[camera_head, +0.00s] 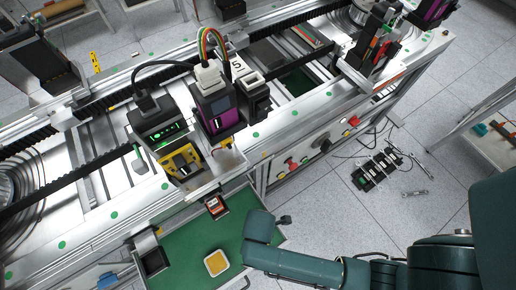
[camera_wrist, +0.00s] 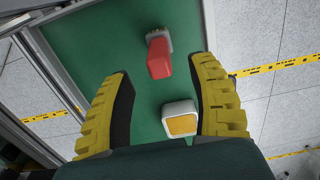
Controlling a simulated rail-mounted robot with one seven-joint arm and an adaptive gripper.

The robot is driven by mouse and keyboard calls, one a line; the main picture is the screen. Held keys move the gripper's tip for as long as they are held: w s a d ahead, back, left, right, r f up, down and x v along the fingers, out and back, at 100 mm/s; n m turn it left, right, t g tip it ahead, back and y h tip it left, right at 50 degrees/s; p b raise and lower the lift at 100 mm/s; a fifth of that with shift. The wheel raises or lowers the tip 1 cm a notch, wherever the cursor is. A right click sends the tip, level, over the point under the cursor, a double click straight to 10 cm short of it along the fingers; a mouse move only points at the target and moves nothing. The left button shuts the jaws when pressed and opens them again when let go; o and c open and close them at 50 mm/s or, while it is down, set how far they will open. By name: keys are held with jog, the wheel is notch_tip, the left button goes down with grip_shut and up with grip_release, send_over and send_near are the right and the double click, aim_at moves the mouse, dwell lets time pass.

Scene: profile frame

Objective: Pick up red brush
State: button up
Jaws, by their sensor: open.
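The red brush (camera_wrist: 159,57) lies on the green surface (camera_wrist: 90,35) in the wrist view, with its grey bristle end toward the top of the picture. My gripper (camera_wrist: 163,70) is open, with its yellow ribbed fingers apart to the left and right of the brush in the picture. The fingers look empty and I see no contact with the brush. In the head view my dark green arm covers part of the green surface (camera_head: 185,235). I cannot make out the brush or the fingertips there.
A white block with a yellow top (camera_wrist: 181,122) sits near the right finger; it also shows in the head view (camera_head: 217,263). A metal rim (camera_wrist: 208,25) edges the green surface. A machine rail with mounted devices (camera_head: 215,105) stands behind. Cables and a black part (camera_head: 377,170) lie on the floor.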

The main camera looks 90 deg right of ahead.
notch_tip(320, 180, down, 7)
jog(key=b, duration=0.2)
jog(key=shift+w+f+b, duration=0.1)
jog(key=shift+w+b, duration=0.05)
jog(key=shift+b, duration=0.2)
jog(key=shift+c, duration=0.2)
grip_shut()
